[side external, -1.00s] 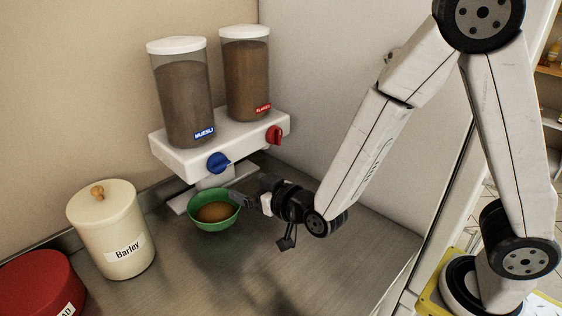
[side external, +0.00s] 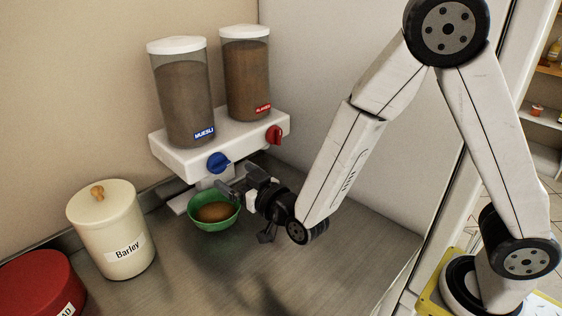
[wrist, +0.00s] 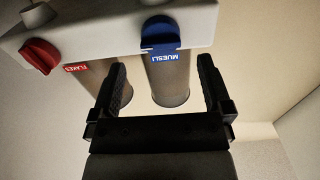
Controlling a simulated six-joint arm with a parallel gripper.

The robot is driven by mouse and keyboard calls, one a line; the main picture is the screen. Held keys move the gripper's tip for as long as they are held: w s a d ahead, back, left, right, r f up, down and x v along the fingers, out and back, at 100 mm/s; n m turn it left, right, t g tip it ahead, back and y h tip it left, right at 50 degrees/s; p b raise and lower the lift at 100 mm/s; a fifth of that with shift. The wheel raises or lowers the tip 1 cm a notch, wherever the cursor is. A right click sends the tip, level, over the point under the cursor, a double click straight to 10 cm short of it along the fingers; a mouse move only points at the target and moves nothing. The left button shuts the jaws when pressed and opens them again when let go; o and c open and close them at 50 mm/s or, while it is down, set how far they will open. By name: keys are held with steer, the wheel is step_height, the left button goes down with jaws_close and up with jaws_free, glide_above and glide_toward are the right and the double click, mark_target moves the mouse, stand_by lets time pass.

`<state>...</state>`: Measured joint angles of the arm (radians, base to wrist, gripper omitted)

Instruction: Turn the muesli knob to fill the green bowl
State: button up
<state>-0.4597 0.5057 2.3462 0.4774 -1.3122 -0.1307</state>
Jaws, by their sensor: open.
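The blue muesli knob (side external: 218,163) sits on the front of the white dispenser base, below the muesli canister (side external: 184,100). In the wrist view the knob (wrist: 160,34) lies ahead of the jaws, with the MUESLI label beside it. The green bowl (side external: 213,212) stands under the muesli spout with brown contents in it. My gripper (side external: 232,186) is open and empty, above the bowl's right rim and just below and right of the knob. In the wrist view the two fingers of my gripper (wrist: 162,78) stand apart, with the knob beyond them, not between them.
The red flakes knob (side external: 274,135) and flakes canister (side external: 246,75) are to the right on the same dispenser base (side external: 187,152). A barley jar (side external: 112,230) and a red container (side external: 40,285) stand at the left. The counter in front of the bowl is clear.

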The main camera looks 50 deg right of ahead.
mark_target(223, 168)
steer(key=shift+w, duration=2.55)
steer(key=c, duration=1.2)
steer(key=shift+m, duration=0.4)
